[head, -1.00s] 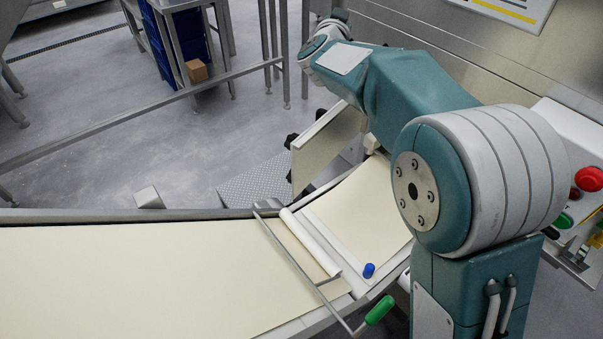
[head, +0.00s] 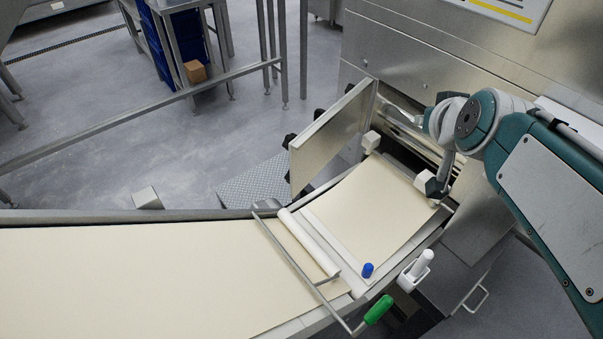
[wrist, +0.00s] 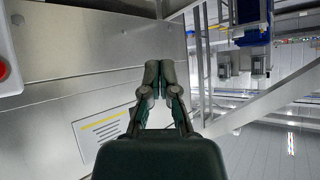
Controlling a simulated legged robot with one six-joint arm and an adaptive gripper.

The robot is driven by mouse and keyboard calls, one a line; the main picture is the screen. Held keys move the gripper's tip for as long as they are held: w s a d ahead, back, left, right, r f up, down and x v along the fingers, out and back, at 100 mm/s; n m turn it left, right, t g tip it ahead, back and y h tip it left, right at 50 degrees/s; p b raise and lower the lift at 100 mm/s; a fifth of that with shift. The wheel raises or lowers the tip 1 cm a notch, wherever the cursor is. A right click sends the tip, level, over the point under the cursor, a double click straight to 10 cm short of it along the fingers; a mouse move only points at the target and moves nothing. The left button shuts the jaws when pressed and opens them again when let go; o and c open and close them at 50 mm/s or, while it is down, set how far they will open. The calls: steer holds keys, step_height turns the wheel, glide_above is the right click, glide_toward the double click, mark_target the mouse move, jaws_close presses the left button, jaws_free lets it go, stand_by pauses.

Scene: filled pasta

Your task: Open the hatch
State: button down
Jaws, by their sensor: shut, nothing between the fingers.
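A flat metal panel, which looks like the hatch (head: 333,137), stands swung out from the machine face in the head view, past the far end of the dough belt. An opening with metal rollers (head: 408,125) shows to its right. The end of my arm hangs to the right of the panel, apart from it. My gripper (wrist: 160,75) is shut and empty in the wrist view, its fingertips together. In the head view its fingers are small and hard to make out. I cannot tell the hatch for sure in the wrist view.
A pale dough sheet (head: 130,275) covers the belt. A red button (wrist: 4,69) and a label (wrist: 103,132) are on the machine.

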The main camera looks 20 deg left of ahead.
steer(key=s+d+f+g+h, duration=0.1)
steer(key=s+d+f+h, duration=0.25)
steer(key=d+f, duration=0.35)
steer(key=w+f+n+t+y, duration=0.1)
steer(key=w+f+n, duration=0.2)
steer(key=w+f, duration=0.2)
steer(key=n+g+y, duration=0.4)
steer(key=n+y, duration=0.5)
steer(key=y, duration=0.8)
glide_toward(293, 176)
steer(key=shift+h, duration=0.25)
steer(key=x, duration=0.7)
steer(key=shift+r, duration=0.2)
steer(key=shift+w+a, duration=0.2)
steer(key=shift+a, duration=0.2)
